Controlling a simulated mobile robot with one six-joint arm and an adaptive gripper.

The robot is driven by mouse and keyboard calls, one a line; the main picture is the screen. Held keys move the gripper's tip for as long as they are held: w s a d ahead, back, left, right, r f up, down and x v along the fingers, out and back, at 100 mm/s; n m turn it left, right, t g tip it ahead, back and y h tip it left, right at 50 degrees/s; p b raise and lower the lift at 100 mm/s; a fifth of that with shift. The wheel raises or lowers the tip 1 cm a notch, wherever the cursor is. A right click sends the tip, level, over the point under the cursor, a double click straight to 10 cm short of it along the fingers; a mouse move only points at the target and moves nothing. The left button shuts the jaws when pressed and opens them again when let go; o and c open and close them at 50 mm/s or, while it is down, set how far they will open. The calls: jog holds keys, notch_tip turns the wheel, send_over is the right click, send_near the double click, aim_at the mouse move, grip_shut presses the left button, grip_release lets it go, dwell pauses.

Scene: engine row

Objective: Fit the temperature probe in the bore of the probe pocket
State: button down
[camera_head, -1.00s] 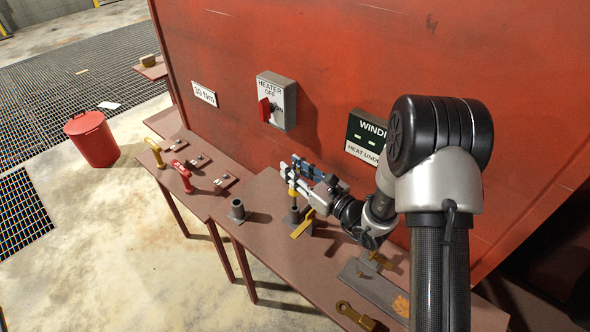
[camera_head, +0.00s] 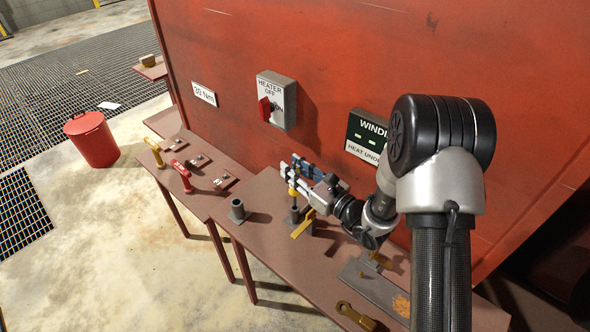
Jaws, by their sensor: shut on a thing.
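My gripper (camera_head: 300,178) is at the middle of the brown bench, its fingers pointing left. It is shut on a slim upright piece with a yellow collar and dark shaft, which I take as the temperature probe (camera_head: 293,198). The fingers hide part of its top. Its lower end is at or just above a small grey base (camera_head: 291,218) on the bench; I cannot tell if it is inside it. A short grey hollow cylinder on a flange, which looks like the probe pocket (camera_head: 237,210), stands upright to the left, apart from the gripper, its open top visible.
A yellow bar (camera_head: 303,224) lies beside the grey base. A brass spanner-like part (camera_head: 355,316) and a grey plate (camera_head: 372,291) are nearer the front right. The red wall with the heater switch box (camera_head: 276,100) rises close behind. Bench around the cylinder is clear.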

jog(key=shift+f+b, duration=2.15)
jog(key=shift+f, duration=0.3)
jog(key=shift+f+b, duration=0.45)
jog(key=shift+f, duration=0.65)
jog(key=c, duration=1.3)
grip_release()
jog(key=v, duration=1.2)
jog(key=shift+r, duration=0.1)
